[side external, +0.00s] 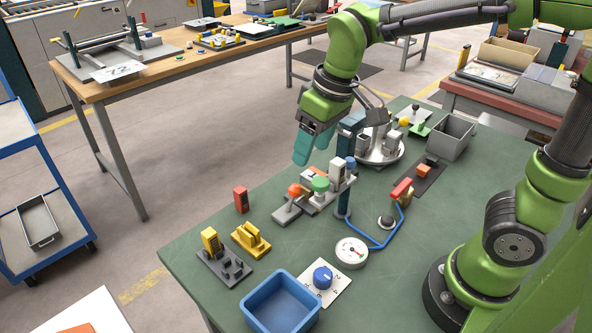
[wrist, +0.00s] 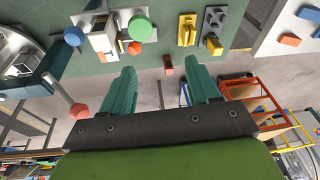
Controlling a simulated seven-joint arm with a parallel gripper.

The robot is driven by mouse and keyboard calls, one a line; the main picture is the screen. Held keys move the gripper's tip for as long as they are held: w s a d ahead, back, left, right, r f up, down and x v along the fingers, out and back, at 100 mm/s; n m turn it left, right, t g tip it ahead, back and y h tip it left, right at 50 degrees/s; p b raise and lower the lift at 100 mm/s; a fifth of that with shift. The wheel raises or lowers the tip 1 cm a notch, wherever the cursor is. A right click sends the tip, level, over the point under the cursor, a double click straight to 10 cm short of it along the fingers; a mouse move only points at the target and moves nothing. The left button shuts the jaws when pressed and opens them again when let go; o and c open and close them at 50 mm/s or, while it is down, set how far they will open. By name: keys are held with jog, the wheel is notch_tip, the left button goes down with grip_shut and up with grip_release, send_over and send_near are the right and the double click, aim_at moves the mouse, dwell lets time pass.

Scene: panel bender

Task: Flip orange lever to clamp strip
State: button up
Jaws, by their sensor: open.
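An orange round knob (side external: 294,190), which looks like the orange lever's end, stands at the front of a small grey fixture (side external: 285,213). A green round knob (side external: 320,184) is just right of it. In the wrist view the orange knob (wrist: 134,48) sits beside the larger green disc (wrist: 142,28). I cannot make out a separate strip. My gripper (side external: 304,148) has teal fingers and hangs above and behind the fixture, apart from it. In the wrist view my gripper (wrist: 160,80) has its fingers wide apart with nothing between them.
On the green table (side external: 195,250) are a red block (side external: 241,201), yellow parts (side external: 251,240), a blue bin (side external: 281,304), a dial gauge (side external: 351,252) and a blue hose (side external: 375,243). A grey bin (side external: 452,136) stands at the back right. A dark post (side external: 343,200) rises close by the fixture.

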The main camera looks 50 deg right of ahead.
jog(key=s+d+r+m+t, duration=0.2)
jog(key=s+d+m+t, duration=0.2)
jog(key=s, duration=0.5)
jog(key=shift+s+d+m+t+y, duration=0.2)
jog(key=shift+d+m+t+y, duration=0.15)
jog(key=shift+d+m, duration=0.3)
